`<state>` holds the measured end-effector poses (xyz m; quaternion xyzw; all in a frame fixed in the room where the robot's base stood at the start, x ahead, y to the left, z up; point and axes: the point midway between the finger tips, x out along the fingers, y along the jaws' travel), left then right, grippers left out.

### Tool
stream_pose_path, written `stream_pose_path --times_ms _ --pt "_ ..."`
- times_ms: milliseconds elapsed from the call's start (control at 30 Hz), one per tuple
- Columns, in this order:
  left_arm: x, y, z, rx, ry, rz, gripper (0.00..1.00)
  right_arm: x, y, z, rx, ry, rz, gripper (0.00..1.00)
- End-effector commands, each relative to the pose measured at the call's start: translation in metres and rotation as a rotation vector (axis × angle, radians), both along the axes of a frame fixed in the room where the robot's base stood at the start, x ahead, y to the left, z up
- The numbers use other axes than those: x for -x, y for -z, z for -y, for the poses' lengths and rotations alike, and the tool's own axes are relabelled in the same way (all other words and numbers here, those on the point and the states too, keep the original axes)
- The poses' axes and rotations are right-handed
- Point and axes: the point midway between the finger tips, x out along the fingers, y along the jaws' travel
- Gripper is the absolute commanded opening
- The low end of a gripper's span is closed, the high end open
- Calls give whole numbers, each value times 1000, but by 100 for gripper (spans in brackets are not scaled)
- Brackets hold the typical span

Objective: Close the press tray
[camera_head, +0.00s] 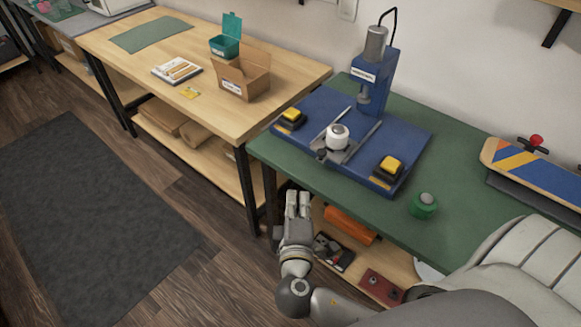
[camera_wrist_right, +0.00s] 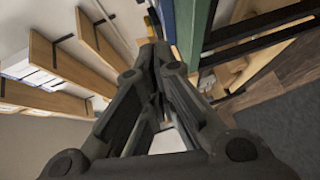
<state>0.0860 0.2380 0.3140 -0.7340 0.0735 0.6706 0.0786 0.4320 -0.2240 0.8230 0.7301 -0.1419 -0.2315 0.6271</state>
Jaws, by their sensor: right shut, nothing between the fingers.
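The blue press (camera_head: 367,79) stands on the green-topped bench. Its tray (camera_head: 341,150) is a grey slide on the blue base, pulled out toward the front, away from under the press head. A white round piece with a dark top (camera_head: 337,137) sits on the tray. A yellow-topped button box stands on each side of the tray. My right gripper (camera_head: 298,197) is in front of the bench's front edge, apart from the tray, with its fingers shut and empty. In the right wrist view the fingers (camera_wrist_right: 160,60) come together. My left gripper is not in view.
The green bench (camera_head: 460,205) carries a green round container (camera_head: 424,205) and a striped skateboard deck (camera_head: 530,165) at right. A wooden table (camera_head: 130,48) with a cardboard box (camera_head: 243,78) stands at left. An orange item and tools lie on the shelf below.

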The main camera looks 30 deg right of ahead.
Motion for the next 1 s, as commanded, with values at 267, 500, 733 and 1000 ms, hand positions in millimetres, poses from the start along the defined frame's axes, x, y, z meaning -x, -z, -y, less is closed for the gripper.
stream_pose_path --times_ms 267,500,733,1000 --pt "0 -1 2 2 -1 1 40 -9 -18 10 13 17 44 0" --pt "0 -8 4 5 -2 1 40 -51 -13 35 13 16 44 0" --pt "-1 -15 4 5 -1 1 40 -85 -6 62 14 16 41 0" --pt "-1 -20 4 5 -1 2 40 -91 1 89 9 15 40 0"
